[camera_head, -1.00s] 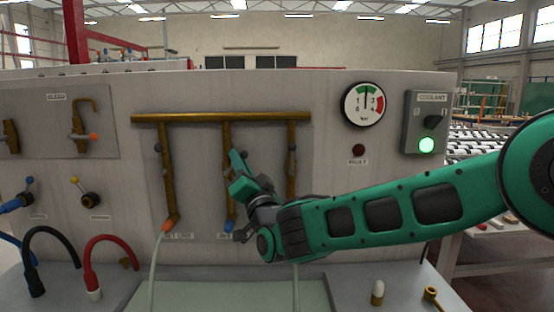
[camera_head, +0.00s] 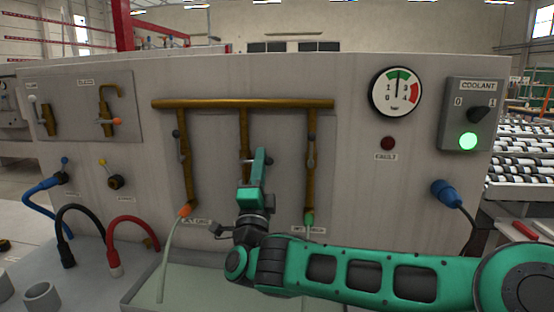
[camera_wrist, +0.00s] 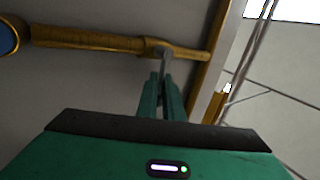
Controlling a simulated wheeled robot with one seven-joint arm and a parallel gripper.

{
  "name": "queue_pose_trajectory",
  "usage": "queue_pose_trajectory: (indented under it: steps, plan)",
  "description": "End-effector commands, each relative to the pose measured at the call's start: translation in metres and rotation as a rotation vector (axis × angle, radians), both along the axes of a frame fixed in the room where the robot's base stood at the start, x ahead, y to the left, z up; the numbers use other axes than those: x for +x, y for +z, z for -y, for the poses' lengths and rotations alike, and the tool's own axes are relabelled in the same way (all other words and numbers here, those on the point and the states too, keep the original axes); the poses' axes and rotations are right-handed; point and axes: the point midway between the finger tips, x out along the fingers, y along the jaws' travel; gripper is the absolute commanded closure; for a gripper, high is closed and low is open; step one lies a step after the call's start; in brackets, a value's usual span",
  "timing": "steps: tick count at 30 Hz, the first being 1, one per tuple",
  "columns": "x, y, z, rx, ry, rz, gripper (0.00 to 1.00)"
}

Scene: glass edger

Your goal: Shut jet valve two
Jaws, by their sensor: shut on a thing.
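The middle brass pipe (camera_head: 244,140) on the grey panel, which I take to carry jet valve two, hangs from a horizontal brass header (camera_head: 200,103). My gripper (camera_head: 261,156) is at this pipe, its fingers pointing up and slightly right of it. In the wrist view my gripper (camera_wrist: 164,84) is shut on the valve's grey lever (camera_wrist: 164,56), whose end lies between the fingertips. The lever stands out across the pipe (camera_wrist: 90,40) from the valve body. In the head view the fingers hide the lever, and my wrist hides the pipe's lower end.
Similar valve pipes flank it: the left pipe (camera_head: 186,165) with an orange end and the right pipe (camera_head: 311,180) with a green end. A pressure gauge (camera_head: 396,91), an unlit fault lamp (camera_head: 387,143) and a coolant switch box (camera_head: 471,115) with a lit green lamp are right.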

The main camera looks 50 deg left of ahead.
Motion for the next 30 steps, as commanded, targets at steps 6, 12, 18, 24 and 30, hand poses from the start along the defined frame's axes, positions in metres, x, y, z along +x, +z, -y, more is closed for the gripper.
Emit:
queue_pose_trajectory:
  steps: [6,12,18,24,30]
  plan:
    - [0.0062,-0.0053,0.0014,0.05,-0.017,-0.041,1.0]
    - [0.0052,-0.0069,0.0012,0.065,-0.015,-0.055,1.0]
    - [0.0048,-0.0083,0.0011,0.064,-0.015,-0.057,1.0]
    - [0.0046,-0.0094,0.0008,0.063,-0.014,-0.058,0.79]
    - [0.0013,-0.0067,-0.0004,0.065,-0.007,-0.059,0.69]
